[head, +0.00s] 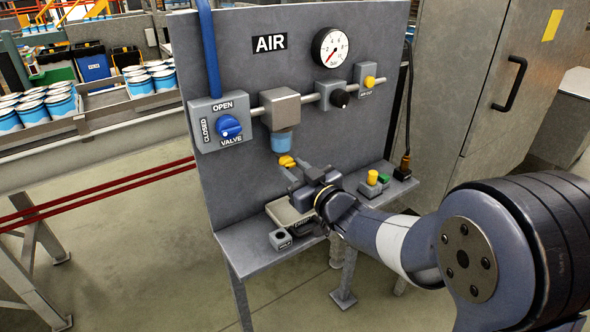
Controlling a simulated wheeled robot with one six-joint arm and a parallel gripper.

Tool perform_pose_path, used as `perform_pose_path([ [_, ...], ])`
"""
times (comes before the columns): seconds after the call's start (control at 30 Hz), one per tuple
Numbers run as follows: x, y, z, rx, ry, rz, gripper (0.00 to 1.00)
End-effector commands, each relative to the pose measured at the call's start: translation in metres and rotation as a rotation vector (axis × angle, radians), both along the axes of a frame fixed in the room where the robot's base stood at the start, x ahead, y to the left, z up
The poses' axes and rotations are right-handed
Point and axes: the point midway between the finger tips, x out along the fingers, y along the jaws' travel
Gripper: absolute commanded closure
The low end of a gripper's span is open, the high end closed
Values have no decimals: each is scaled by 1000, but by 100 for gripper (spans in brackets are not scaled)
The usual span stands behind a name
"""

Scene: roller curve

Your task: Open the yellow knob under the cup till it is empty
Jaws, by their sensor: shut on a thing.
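The cup (282,142) is a translucent blue bowl under a grey block (280,108) on the air panel. It looks blue, and I cannot make out a liquid level in it. The yellow knob (287,161) sits just below the cup. My gripper (287,170) reaches up from the lower right, with its fingertips at the yellow knob and shut on it. The fingers hide part of the knob's underside. How far the knob is turned cannot be told.
A blue valve knob (228,127) is on the left box. A gauge (331,48), black knob (339,98) and yellow button (370,81) are to the right. The shelf (250,240) below holds a small grey block (280,239) and a yellow-topped post (372,177). A cabinet (470,90) stands right.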

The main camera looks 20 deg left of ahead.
Motion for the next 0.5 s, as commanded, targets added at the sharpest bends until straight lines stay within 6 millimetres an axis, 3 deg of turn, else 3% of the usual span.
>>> perform_pose_path([
  [0.5, -1, 1, 0, 217, 256, 1, 94],
])
